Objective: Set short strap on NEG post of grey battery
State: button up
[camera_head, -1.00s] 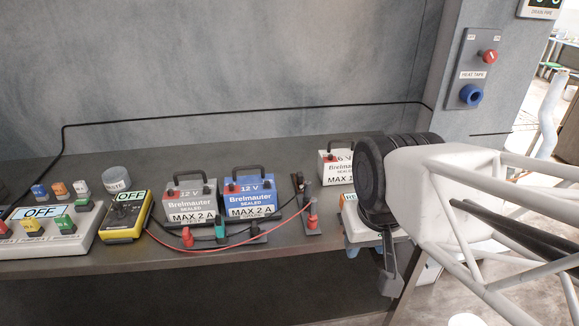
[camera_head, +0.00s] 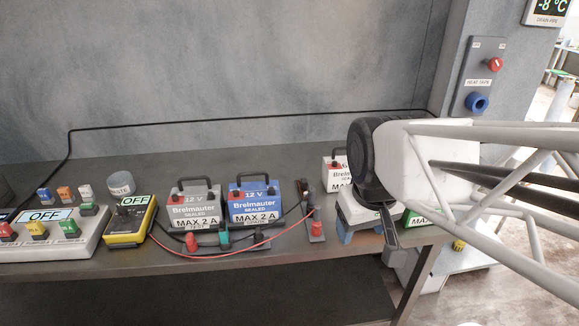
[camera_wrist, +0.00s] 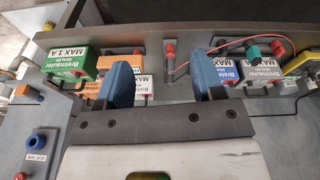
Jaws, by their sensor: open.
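The grey battery (camera_head: 193,213) stands upright on the bench in the head view, left of a blue battery (camera_head: 254,207). It also shows at the right of the wrist view (camera_wrist: 261,72). Its posts are too small to tell apart or read. A red clip (camera_head: 191,241), a teal clip (camera_head: 223,236) and a dark clip (camera_head: 260,240) lie before these batteries; I cannot tell which belongs to the short strap. My gripper (camera_wrist: 163,84) is open, with two blue fingers apart and nothing visible between them. It is right of the grey battery, near the bench's right end.
A yellow meter (camera_head: 130,222) has red and black leads running right to a small stand (camera_head: 316,231). A white battery (camera_head: 335,174) is partly hidden behind my arm. Green (camera_wrist: 72,57) and orange (camera_wrist: 102,60) batteries stand at the right end. A button panel (camera_head: 50,233) is far left.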

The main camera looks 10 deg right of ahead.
jog(key=w+n, duration=0.4)
jog(key=w, duration=0.7)
jog(key=n+g, duration=0.2)
jog(key=n, duration=1)
send_over(304, 180)
notch_tip(304, 180, down, 12)
jog(key=shift+s+r, duration=0.1)
jog(key=shift+r, duration=0.15)
jog(key=shift+w+f, duration=0.15)
jog(key=shift+w, duration=0.1)
jog(key=shift+f, duration=0.1)
jog(key=shift+f, duration=1.25)
jog(key=shift+f, duration=0.1)
